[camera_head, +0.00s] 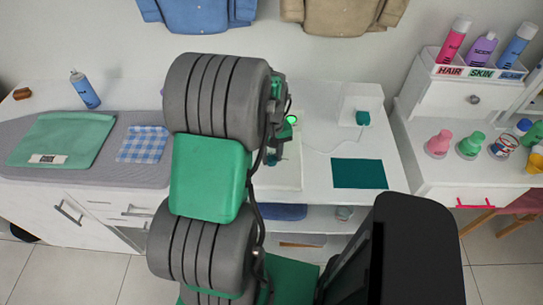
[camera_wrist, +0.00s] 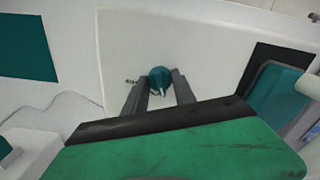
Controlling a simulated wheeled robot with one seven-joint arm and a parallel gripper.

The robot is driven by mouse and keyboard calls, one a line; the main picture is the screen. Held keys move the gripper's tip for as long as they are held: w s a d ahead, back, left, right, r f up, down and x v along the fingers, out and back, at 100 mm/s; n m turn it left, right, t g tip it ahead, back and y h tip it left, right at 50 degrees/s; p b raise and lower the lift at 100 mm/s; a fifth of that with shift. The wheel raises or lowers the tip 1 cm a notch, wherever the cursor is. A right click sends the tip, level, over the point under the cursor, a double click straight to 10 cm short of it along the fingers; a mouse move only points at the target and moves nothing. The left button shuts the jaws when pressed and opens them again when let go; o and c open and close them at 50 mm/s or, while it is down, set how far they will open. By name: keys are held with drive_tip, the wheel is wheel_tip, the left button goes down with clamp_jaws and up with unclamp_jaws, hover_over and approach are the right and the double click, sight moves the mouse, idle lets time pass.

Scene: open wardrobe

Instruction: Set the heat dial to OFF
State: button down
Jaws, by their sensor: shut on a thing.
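The heat dial (camera_wrist: 160,78) is a small round teal knob on a white panel, seen in the wrist view. My gripper (camera_wrist: 159,82) has one dark finger on each side of it and is shut on the dial. Small dark marks sit on the panel left of the dial, too small to read. A small pale mark shows at the dial's near edge. In the head view my arm covers most of the panel, and the dial and fingertips cannot be made out there.
A dark teal mat (camera_head: 359,173) lies on the white counter, with a white box and teal plug (camera_head: 362,118) behind it. An ironing board (camera_head: 95,165) with a green folded cloth (camera_head: 62,138) and a blue checked cloth (camera_head: 143,144) is at left. A spray bottle (camera_head: 85,91) stands behind.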

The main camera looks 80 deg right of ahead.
sight(272, 156)
drive_tip(key=n, duration=0.4)
drive_tip(key=shift+n+b, duration=0.3)
drive_tip(key=shift+b, duration=0.05)
drive_tip(key=n, duration=0.4)
drive_tip(key=shift+n, duration=0.4)
drive_tip(key=c, duration=1)
unclamp_jaws()
drive_tip(key=shift+r+b, duration=0.15)
drive_tip(key=shift+b, duration=0.15)
wheel_tip(272, 156, up, 8)
drive_tip(key=shift+f+b, duration=0.2)
drive_tip(key=shift+b, duration=0.2)
